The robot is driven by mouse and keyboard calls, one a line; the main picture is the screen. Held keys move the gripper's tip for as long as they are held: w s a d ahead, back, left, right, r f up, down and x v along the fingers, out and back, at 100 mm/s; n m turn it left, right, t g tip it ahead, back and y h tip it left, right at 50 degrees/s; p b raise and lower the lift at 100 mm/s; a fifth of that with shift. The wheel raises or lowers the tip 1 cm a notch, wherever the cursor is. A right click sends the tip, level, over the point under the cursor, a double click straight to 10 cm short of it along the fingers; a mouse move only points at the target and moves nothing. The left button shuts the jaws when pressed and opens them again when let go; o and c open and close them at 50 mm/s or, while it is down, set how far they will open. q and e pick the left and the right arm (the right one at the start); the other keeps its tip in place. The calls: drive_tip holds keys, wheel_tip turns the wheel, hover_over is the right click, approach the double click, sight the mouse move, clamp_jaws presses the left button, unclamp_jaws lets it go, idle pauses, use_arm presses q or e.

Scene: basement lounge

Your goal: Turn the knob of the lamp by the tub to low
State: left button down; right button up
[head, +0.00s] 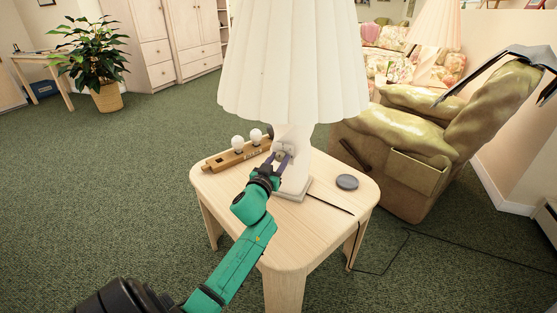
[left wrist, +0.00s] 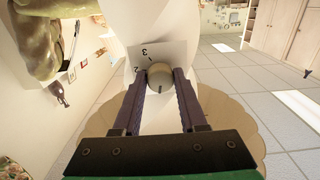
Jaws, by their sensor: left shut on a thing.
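The lamp with a pleated white shade (head: 293,60) and a pale base (head: 292,183) stands upright on a small light-wood table (head: 325,232). Its round knob (left wrist: 160,74) sits before a plate (left wrist: 158,50) with "3" and "2" visible; the rest of the plate is hidden. A dark mark shows on the knob's lower edge in the left wrist view. My left gripper (head: 282,158) is shut on the knob, one finger on each side, also in the left wrist view (left wrist: 159,82). A low dark round thing (head: 347,182), perhaps the tub, lies right of the lamp. My right gripper is out of view.
A wooden holder with white bulbs (head: 238,155) lies left of the lamp. A black cord (head: 330,203) runs off the table's right side. A green armchair (head: 420,135) stands close behind on the right. Carpet (head: 130,180) is clear on the left.

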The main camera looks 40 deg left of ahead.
use_arm(q)
drive_tip(key=m, duration=0.2)
drive_tip(key=shift+m, duration=1.1)
drive_tip(key=shift+f+m, duration=0.1)
drive_tip(key=shift+m, duration=1.6)
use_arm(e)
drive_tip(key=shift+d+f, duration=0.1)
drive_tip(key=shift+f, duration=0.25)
use_arm(q)
drive_tip(key=shift+c, duration=2.3)
unclamp_jaws()
